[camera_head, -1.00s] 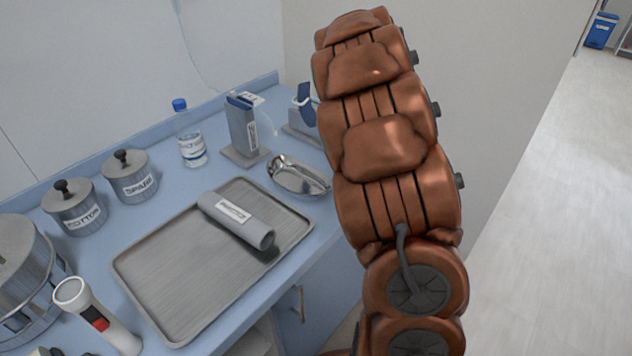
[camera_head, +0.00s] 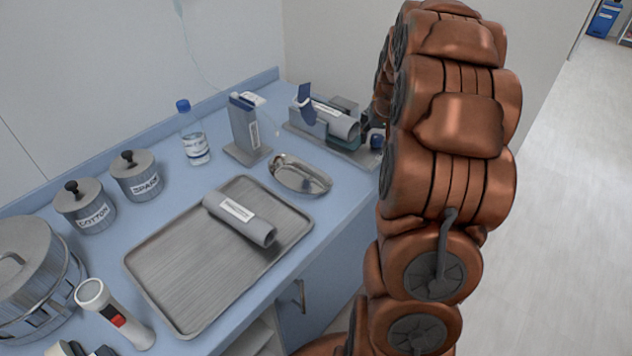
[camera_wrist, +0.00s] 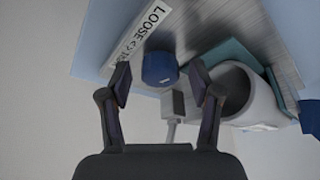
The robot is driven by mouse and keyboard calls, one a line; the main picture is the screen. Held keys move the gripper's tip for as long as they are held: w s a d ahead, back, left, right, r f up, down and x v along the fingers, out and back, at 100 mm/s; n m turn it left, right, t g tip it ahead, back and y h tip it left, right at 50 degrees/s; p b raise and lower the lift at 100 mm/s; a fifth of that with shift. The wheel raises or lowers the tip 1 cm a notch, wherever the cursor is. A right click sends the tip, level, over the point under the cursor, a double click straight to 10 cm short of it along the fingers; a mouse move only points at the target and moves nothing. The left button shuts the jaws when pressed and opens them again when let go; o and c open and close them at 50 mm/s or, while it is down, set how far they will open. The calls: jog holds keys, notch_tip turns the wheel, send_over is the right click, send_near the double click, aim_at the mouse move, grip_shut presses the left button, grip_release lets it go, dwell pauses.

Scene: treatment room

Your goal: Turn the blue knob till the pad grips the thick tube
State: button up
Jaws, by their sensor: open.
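The blue knob (camera_wrist: 159,69) shows in the wrist view between and just beyond the fingertips of my gripper (camera_wrist: 160,84), which is open and not closed on it. The knob also shows in the head view (camera_head: 376,141), close beside my arm. The thick grey tube (camera_wrist: 247,92) lies in the holder, its open end facing the wrist camera; it also shows in the head view (camera_head: 336,121). A teal pad (camera_wrist: 224,54) is beside the tube; I cannot tell whether they touch. In the head view my gripper is hidden by my arm.
A LOOSE/TIGHT label (camera_wrist: 138,40) is beside the knob. A second grey tube (camera_head: 255,229) lies on the metal tray (camera_head: 170,280). A kidney dish (camera_head: 299,177), grey stand (camera_head: 243,125), bottle (camera_head: 194,148) and lidded pots stand on the blue counter. The floor at right is clear.

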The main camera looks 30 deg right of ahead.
jog(key=shift+r+n, duration=0.3)
jog(key=shift+n, duration=0.3)
jog(key=a+b+v, duration=0.1)
jog(key=v, duration=0.7)
jog(key=s+a+n+g+y+p, duration=0.1)
jog(key=s+a, duration=0.3)
jog(key=a, duration=0.4)
jog(key=s+a+n+g, duration=0.1)
jog(key=s+a, duration=0.2)
jog(key=a, duration=0.6)
jog(key=s+a+n+y+p, duration=0.1)
jog(key=s+a, duration=0.3)
jog(key=a, duration=0.5)
jog(key=shift+s+a+r+n+g+y+p, duration=0.2)
jog(key=shift+s+a+n+g+y+p, duration=0.1)
jog(key=shift+g, duration=0.1)
jog(key=s+a+f+n+g, duration=0.1)
jog(key=s+a, duration=0.3)
jog(key=s, duration=0.4)
jog(key=s+a+n+g+p, duration=0.1)
jog(key=s+a, duration=0.3)
jog(key=s, duration=0.3)
jog(key=shift+s+f+g, duration=0.3)
jog(key=shift+s+f, duration=0.1)
